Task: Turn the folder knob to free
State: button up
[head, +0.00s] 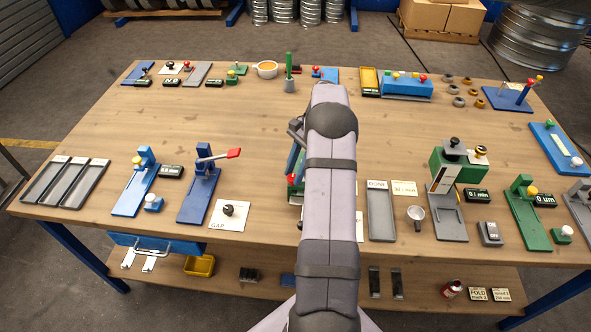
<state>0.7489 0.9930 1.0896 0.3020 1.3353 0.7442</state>
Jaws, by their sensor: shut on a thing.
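The folder knob cannot be made out. A white plate (360,226) shows only as a slim edge beside my arm, with whatever is on it hidden. My gripper's fingers are hidden behind my own arm, which covers the middle of the picture, so what they touch does not show. A partly hidden device (291,186), with green and red parts, stands just left of the arm. I cannot tell whether it is the folder.
A white GAP plate with a black knob (229,210) and a blue press with a red handle (205,180) stand to the left. The table's back middle has bare wood.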

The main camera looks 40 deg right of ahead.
jog(key=shift+n, duration=0.3)
jog(key=o, duration=1)
jog(key=shift+o, duration=0.2)
jog(key=shift+r, duration=0.1)
jog(key=shift+d+r, duration=0.2)
jog(key=b+v, duration=0.2)
jog(key=v, duration=0.4)
jog(key=shift+r, duration=0.35)
jog(key=shift+w, duration=0.1)
